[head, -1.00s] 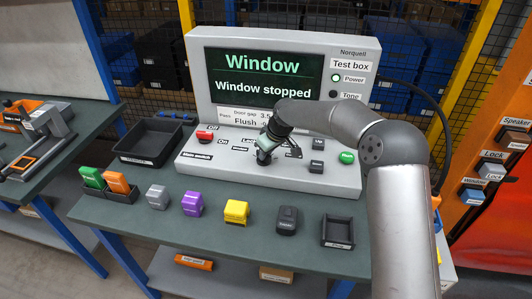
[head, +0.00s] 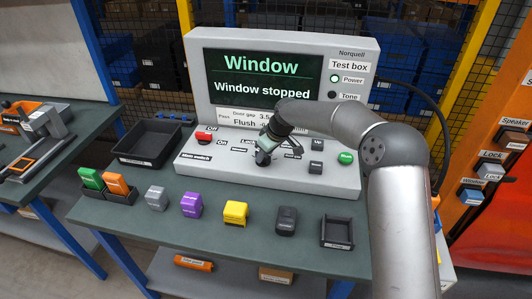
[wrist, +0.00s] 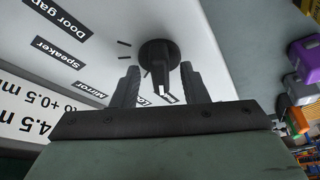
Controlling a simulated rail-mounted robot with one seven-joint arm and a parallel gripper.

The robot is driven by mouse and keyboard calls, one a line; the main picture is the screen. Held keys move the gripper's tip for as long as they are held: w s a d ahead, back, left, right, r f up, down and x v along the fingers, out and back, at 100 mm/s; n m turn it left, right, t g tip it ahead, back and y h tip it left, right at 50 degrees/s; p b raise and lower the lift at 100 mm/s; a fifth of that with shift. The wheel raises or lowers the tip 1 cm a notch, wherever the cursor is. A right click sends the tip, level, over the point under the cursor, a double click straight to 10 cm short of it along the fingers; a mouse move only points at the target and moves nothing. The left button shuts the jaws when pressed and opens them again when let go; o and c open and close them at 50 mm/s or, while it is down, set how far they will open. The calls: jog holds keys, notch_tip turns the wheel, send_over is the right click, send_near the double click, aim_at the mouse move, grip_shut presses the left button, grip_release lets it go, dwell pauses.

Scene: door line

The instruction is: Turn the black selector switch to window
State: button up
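The black selector switch (wrist: 157,52) is a round knob with a raised grip and a pale pointer mark, on the light panel of the test box (head: 350,180). My gripper (wrist: 159,78) is open in the wrist view, one finger on each side of the knob's grip, with visible gaps. In the head view my gripper (head: 262,158) is low over the middle of the panel and hides the knob. Labels near the knob read "Door gap", "Speaker" and "Mirror"; another is partly hidden by a finger. The screen (head: 262,78) reads "Window" and "Window stopped".
A red control (head: 204,136) is left on the panel, black buttons (head: 316,144) and a green button (head: 345,158) right. Purple (head: 191,204) and yellow (head: 235,213) blocks, among others, stand along the bench front. A black tray (head: 150,145) is at left.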

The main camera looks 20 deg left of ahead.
jog(key=shift+r, duration=0.1)
jog(key=b+v, duration=0.2)
jog(key=v, duration=1.5)
jog(key=shift+d, duration=0.2)
jog(key=shift+s, duration=0.1)
jog(key=s+d+f+m+h, duration=0.2)
jog(key=s+d+m, duration=0.2)
jog(key=s+d, duration=0.7)
jog(key=s+d+f+m+h, duration=0.2)
jog(key=s+d+m, duration=0.2)
jog(key=s+d, duration=0.65)
jog(key=s+d+f+m, duration=0.2)
jog(key=s+d+f, duration=0.1)
jog(key=s+d, duration=0.2)
jog(key=s+d+f+m+g, duration=0.1)
jog(key=s+d+f+m, duration=0.1)
jog(key=s, duration=0.6)
jog(key=d+m, duration=0.1)
jog(key=d, duration=0.1)
jog(key=shift+s+d+f, duration=0.25)
jog(key=shift+d+f, duration=0.1)
